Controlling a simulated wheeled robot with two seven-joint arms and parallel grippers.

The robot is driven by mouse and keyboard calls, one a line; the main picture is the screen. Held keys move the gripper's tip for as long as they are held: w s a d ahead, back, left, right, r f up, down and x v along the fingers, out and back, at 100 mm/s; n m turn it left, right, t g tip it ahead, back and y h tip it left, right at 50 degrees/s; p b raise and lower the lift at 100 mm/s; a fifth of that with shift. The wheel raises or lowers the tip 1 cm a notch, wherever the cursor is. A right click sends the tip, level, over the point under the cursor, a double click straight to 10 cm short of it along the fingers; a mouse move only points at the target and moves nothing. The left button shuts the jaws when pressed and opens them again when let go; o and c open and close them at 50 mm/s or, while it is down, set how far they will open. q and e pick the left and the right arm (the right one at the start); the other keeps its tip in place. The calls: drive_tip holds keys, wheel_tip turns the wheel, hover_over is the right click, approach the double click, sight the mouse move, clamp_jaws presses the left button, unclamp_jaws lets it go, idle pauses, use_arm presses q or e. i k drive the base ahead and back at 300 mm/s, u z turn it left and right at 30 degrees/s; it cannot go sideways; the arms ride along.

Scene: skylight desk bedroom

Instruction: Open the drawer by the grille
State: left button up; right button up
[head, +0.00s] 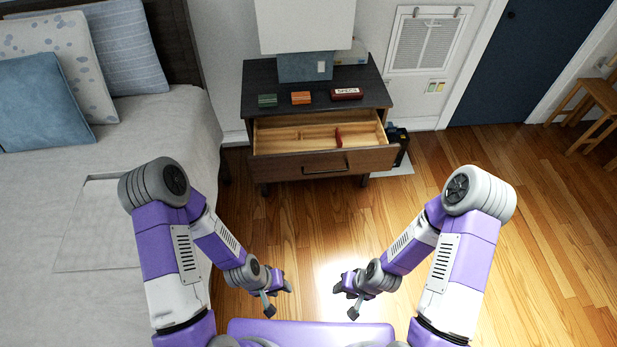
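The drawer (325,164) of a dark-topped nightstand (290,96) is pulled out, and its light wooden inside shows. A dividing strip and a small red piece (338,138) lie inside it. Its dark front has a handle (325,169). The grille (424,43) is a white wall vent to the right of the nightstand. My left gripper (279,296) hangs over the floor in front of the nightstand, well apart from the drawer. My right gripper (345,301) is opposite it, also apart from the drawer. Both look empty, with their fingers apart.
On the nightstand are a lamp (305,25), a green block (267,100), an orange block (301,98) and a dark red box (346,93). The bed (90,200) fills the left side. A wooden chair (590,105) stands far right. Wooden floor is clear before the drawer.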

sight(287, 148)
drive_tip(key=u, duration=0.5)
drive_tip(key=i, duration=0.65)
drive_tip(key=z, duration=1.85)
